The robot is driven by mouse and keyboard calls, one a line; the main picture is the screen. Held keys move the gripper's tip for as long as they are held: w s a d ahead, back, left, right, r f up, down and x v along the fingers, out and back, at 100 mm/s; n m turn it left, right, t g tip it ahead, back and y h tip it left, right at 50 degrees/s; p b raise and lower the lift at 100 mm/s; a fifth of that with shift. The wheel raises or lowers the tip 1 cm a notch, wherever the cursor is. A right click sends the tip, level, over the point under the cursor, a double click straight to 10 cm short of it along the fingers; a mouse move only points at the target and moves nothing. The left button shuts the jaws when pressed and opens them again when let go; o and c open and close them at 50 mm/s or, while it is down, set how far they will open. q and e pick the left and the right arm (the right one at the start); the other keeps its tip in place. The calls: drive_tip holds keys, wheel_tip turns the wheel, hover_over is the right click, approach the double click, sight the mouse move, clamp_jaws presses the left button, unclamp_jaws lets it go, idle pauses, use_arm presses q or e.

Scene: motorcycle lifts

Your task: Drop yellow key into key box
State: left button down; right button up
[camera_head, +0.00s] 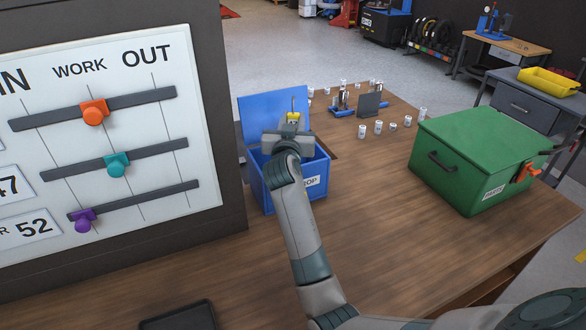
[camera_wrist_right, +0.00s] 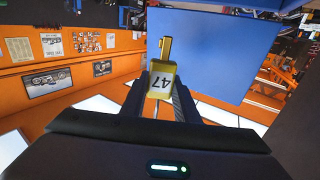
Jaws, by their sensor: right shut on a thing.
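The yellow key (camera_wrist_right: 162,80) shows in the right wrist view with a tag marked 47, held between the fingers of my right gripper (camera_wrist_right: 161,95). In the head view the yellow key (camera_head: 293,117) is a small yellow piece above my right gripper (camera_head: 292,130). The gripper is over the blue key box (camera_head: 263,190), whose lid (camera_head: 262,113) stands open behind it. The lid also fills the middle of the right wrist view (camera_wrist_right: 215,50). My arm hides part of the box opening. My left gripper is not in view.
A green box (camera_head: 470,155) with an orange latch sits to the right on the wooden table (camera_head: 385,225). Several small white cylinders (camera_head: 378,127) stand behind. A board with coloured sliders (camera_head: 110,215) stands at the left. A dark tray (camera_head: 180,318) lies in front.

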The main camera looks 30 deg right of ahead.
drive_tip(key=shift+w+d+r, duration=0.2)
drive_tip(key=shift+w+r, duration=0.1)
drive_tip(key=shift+w, duration=0.05)
drive_tip(key=shift+s, duration=0.15)
drive_tip(key=shift+f+b, duration=1.4)
drive_tip(key=shift+f, duration=0.5)
drive_tip(key=shift+f+b, duration=0.6)
drive_tip(key=shift+f, duration=0.45)
drive_tip(key=o, duration=1.1)
drive_tip(key=shift+c, duration=0.2)
